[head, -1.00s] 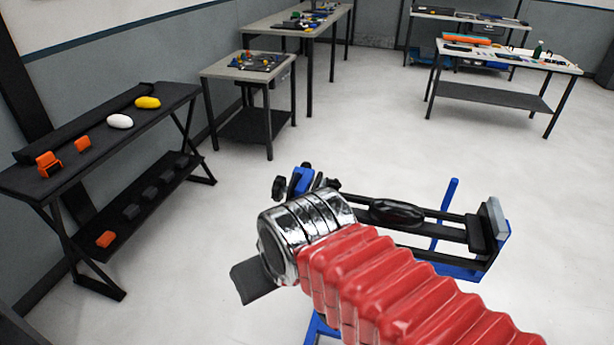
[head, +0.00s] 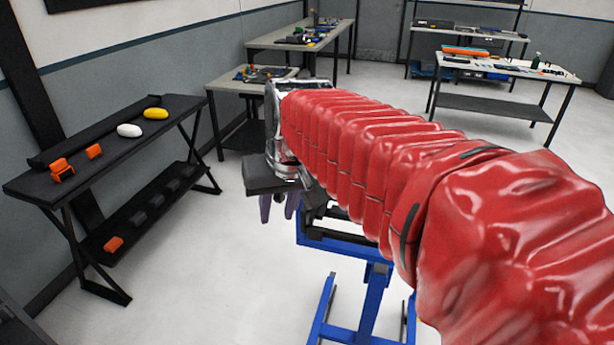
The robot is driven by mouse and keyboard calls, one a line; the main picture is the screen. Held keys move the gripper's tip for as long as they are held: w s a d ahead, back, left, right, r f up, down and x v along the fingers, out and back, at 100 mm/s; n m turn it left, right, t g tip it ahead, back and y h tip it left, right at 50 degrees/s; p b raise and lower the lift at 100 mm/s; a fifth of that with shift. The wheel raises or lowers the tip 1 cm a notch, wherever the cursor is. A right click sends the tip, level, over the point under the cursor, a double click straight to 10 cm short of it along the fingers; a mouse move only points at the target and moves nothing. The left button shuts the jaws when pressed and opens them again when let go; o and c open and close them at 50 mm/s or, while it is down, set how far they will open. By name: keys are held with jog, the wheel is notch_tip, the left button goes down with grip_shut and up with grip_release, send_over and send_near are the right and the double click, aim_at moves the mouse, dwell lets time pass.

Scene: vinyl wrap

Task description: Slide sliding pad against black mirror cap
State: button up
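My gripper (head: 278,207) hangs at the end of my red-sleeved arm, left of the blue stand (head: 372,300). Its two purplish fingers point down with a gap between them, and I see nothing held there. The black mirror cap is not visible; my arm covers most of the stand's clamp top. I cannot tell for sure which thing is the sliding pad. Orange pieces lie on the black side table: a larger one (head: 62,170) and a smaller one (head: 94,151). A white oval piece (head: 129,130) and a yellow oval piece (head: 156,113) lie beside them.
The black side table (head: 120,150) stands at the left wall, with another orange piece (head: 114,243) and several dark blocks on its lower shelf. Cluttered workbenches (head: 500,66) stand at the back. The floor between the side table and the stand is clear.

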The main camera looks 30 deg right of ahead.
jog(key=w+d+f+m+g+y, duration=0.1)
jog(key=w+d+m, duration=0.2)
jog(key=w+d, duration=0.8)
jog(key=w+d+f+m+g+y, duration=0.15)
jog(key=w+d+m, duration=0.4)
jog(key=d, duration=0.95)
jog(key=shift+n+h, duration=0.45)
jog(key=shift+n, duration=0.5)
jog(key=w+f, duration=0.1)
jog(key=f, duration=0.3)
jog(key=w+a+f, duration=0.1)
jog(key=f, duration=0.3)
jog(key=w+f, duration=0.1)
jog(key=f, duration=0.3)
jog(key=shift+w+a+f, duration=0.35)
jog(key=shift+a, duration=0.05)
grip_shut()
